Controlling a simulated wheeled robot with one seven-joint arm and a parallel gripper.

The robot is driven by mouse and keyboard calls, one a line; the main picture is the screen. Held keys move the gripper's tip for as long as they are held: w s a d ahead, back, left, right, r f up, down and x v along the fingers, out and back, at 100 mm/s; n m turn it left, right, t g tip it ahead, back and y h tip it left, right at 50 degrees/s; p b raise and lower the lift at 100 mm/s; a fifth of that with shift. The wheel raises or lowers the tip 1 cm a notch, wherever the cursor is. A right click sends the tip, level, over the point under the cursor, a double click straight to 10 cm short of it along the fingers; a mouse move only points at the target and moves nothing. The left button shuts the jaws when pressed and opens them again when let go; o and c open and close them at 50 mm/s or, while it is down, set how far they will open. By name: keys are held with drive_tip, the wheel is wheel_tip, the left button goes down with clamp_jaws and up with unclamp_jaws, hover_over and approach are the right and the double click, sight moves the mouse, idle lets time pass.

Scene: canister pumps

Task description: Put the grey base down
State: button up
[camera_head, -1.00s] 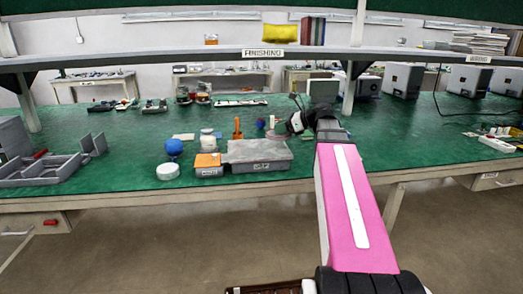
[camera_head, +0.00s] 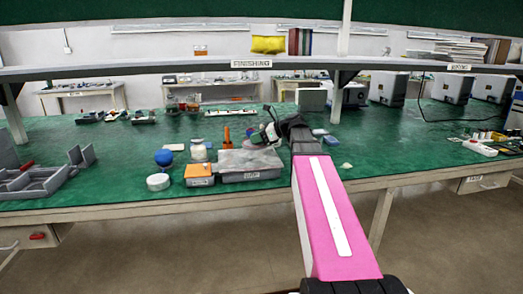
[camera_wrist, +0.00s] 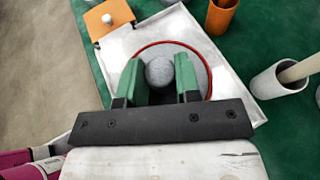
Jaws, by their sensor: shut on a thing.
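The grey base (camera_wrist: 202,77) shows in the wrist view as a round grey disc with a red ring around its edge and a grey rounded knob (camera_wrist: 160,72) in the middle. My gripper (camera_wrist: 160,78) has its two green fingers shut on the knob, one on each side. The disc is over the pale marbled top of a grey box (camera_wrist: 126,42); I cannot tell whether it touches it. In the head view my gripper (camera_head: 270,134) is at the back right of that box (camera_head: 250,162). The fingers hide part of the disc.
An orange-topped box (camera_head: 198,172), a white round tin (camera_head: 158,182) and a blue ball (camera_head: 163,157) stand left of the grey box. An orange cup (camera_wrist: 221,15) and a pale cup (camera_wrist: 277,82) are close by. Green table (camera_head: 400,150) to the right is mostly clear.

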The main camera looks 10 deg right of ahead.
drive_tip(key=d, duration=0.1)
drive_tip(key=w+d+f, duration=0.1)
drive_tip(key=d+f, duration=0.1)
drive_tip(key=shift+w, duration=0.35)
drive_tip(key=shift+f, duration=2.05)
drive_tip(key=shift+f, duration=0.1)
drive_tip(key=o, duration=0.9)
drive_tip(key=shift+o, duration=0.2)
drive_tip(key=v, duration=1.2)
drive_tip(key=shift+r, duration=0.25)
